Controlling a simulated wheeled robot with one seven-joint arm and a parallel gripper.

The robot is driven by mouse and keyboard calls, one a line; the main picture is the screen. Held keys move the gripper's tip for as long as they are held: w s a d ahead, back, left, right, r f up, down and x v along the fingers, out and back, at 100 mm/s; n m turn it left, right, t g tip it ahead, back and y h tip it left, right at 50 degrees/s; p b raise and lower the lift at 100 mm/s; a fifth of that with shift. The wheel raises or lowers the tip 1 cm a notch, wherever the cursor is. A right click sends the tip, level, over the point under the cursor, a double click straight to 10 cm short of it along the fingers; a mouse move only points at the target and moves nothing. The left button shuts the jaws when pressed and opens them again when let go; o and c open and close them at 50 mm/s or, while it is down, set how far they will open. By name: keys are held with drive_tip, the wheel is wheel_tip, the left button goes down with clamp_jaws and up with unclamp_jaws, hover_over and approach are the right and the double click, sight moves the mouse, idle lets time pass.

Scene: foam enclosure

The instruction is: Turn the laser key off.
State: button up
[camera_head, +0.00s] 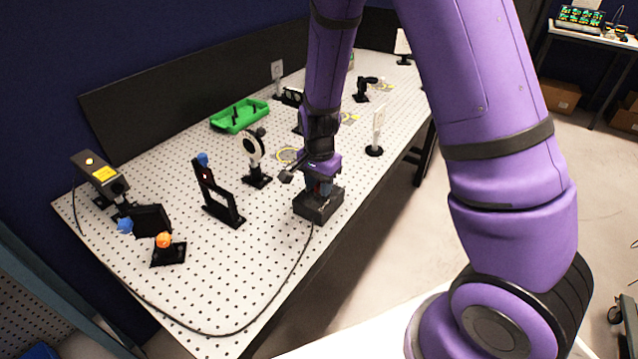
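A dark grey control box (312,207) sits near the front edge of the perforated table, with a black cable running from it. My gripper (322,184) points down right over the box's top. The laser key itself is not clearly visible; the gripper hides much of the box's top. I cannot tell whether the fingers touch anything or how far apart they are. A laser housing (99,176) with a yellow label and a lit yellow spot on top stands at the table's left end.
Optic mounts stand left of the box: a black frame with a blue knob (218,200), a round mount (254,152), and an orange-knobbed mount (167,249). A green tray (239,116) lies behind. A white card on a stand (377,130) is to the right. The cable (262,309) loops along the front edge.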

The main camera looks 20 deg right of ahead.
clamp_jaws()
